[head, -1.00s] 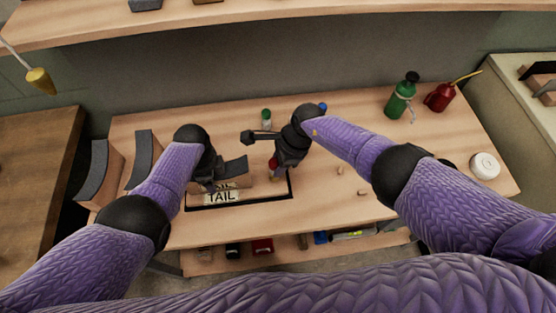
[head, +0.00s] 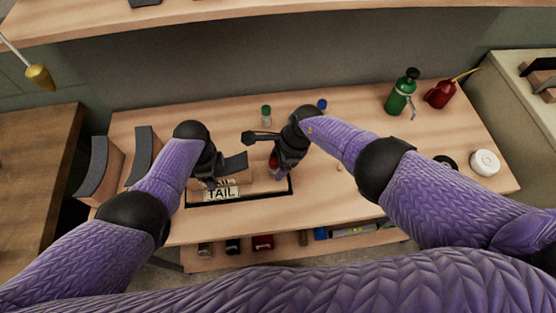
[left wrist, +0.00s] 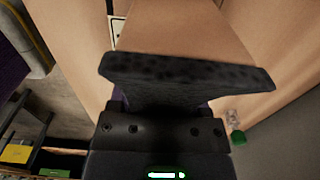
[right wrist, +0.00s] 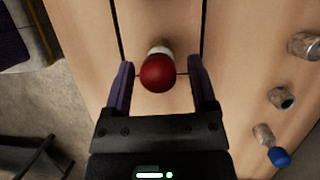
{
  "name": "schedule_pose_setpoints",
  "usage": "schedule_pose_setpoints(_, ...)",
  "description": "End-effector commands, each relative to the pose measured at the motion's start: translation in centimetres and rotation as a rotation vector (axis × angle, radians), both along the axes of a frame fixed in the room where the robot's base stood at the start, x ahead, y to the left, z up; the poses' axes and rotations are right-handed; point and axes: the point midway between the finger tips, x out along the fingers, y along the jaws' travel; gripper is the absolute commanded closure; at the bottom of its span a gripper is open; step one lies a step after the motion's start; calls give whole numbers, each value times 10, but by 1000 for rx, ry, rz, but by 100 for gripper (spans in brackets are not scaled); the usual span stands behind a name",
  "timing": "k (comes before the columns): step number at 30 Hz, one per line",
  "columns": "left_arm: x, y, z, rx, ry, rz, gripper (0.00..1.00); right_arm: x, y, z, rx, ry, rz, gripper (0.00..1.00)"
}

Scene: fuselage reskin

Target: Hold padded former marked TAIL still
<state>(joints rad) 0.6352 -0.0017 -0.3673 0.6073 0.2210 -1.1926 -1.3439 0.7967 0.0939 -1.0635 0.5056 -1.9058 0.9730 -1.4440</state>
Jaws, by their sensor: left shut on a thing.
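The padded former, a wooden block with a curved dark pad (head: 236,162), stands at the black-outlined area on the bench. The TAIL label (head: 221,193) lies at its front. My left gripper (head: 210,182) is shut on the former; in the left wrist view the dark pad (left wrist: 185,75) hides most of the fingers. My right gripper (head: 275,172) is low at the right end of the outline. In the right wrist view its open fingers (right wrist: 160,85) stand either side of a red ball-topped piece (right wrist: 158,73), with gaps on both sides.
Two more padded formers (head: 97,170) (head: 140,157) stand at the bench's left end. A green bottle (head: 402,93), a red oil can (head: 440,94) and a white round item (head: 485,163) are at the right. A green-capped item (head: 266,115) stands behind my grippers. A shelf overhangs the back.

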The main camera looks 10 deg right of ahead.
Motion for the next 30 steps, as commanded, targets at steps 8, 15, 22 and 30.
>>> schedule_pose_setpoints(8,0,0,0,-1,-1,0,100,1,-1,2,0,-1,1,19)
schedule_pose_setpoints(15,0,0,0,-1,-1,0,100,0,-10,25,-2,-3,4,19)
schedule_pose_setpoints(22,0,0,0,0,-1,0,100,1,-17,45,0,-1,1,19)
schedule_pose_setpoints(30,0,0,0,0,-1,0,100,1,-17,47,0,1,0,19)
